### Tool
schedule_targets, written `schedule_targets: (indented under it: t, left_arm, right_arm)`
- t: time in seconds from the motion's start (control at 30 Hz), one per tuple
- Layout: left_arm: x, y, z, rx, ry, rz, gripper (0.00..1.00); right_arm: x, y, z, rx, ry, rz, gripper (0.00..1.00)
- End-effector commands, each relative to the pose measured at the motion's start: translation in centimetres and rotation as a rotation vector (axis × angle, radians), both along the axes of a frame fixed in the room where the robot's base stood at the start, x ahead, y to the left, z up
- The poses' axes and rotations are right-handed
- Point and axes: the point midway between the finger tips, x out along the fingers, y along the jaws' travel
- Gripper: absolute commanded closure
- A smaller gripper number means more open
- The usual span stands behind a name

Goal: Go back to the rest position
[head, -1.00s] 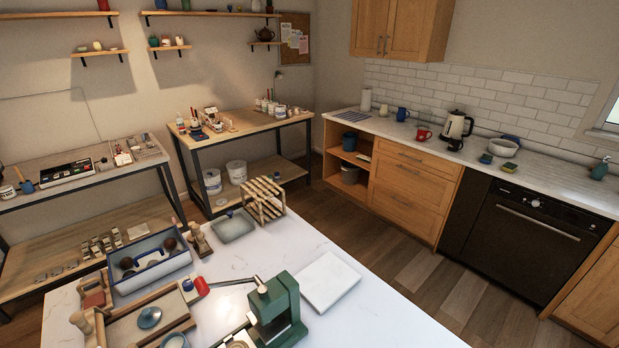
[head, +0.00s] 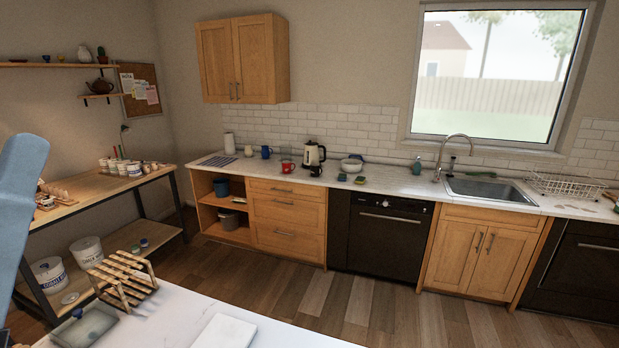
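A blue-grey link of my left arm stands upright at the left edge of the head view. Its gripper is outside the frame. My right arm and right gripper are not in view. A white marble-topped table (head: 185,310) fills the lower left. On it stand a wooden slatted rack (head: 122,278), a shallow grey-green tray (head: 86,326) and a white slab (head: 225,332), which the bottom edge cuts off.
A shelved wooden bench (head: 110,196) with pots and white buckets (head: 50,274) stands at left. The wooden floor between is clear.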

Motion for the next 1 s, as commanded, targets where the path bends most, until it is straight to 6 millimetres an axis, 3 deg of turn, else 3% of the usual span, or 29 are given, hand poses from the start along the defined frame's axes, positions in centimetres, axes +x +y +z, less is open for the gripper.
schedule_targets:
  t: [0.03, 0.1, 0.2, 0.37, 0.6, 0.7, 0.83, 1.0]
  left_arm:
    - [-0.3, -1.1, 1.3, 0.062, -0.005, 0.0, 0.39]
    - [0.9, -2.2, -0.1, 0.171, 0.058, 0.044, 0.39]
    - [0.8, -2.1, 4.2, 0.183, 0.056, 0.07, 0.39]
    - [0.9, -2.0, 9.5, 0.182, 0.058, 0.07, 0.39]
    - [0.9, -2.0, 20.0, 0.18, 0.058, 0.07, 0.39]
    - [0.9, -2.0, 22.7, 0.18, 0.058, 0.07, 0.39]
    - [0.9, -2.0, 23.9, 0.18, 0.058, 0.07, 0.39]
    - [0.9, -2.0, 23.5, 0.18, 0.058, 0.07, 0.39]
  right_arm:
    - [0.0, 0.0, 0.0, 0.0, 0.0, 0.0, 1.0]
    - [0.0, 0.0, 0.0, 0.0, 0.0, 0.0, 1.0]
    - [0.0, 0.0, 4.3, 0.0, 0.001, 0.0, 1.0]
    - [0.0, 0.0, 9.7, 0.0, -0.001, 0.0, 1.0]
    - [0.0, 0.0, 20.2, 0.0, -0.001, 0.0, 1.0]
    - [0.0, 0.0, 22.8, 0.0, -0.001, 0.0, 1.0]
    - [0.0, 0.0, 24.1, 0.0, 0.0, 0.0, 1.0]
    - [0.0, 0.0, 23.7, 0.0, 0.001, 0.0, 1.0]
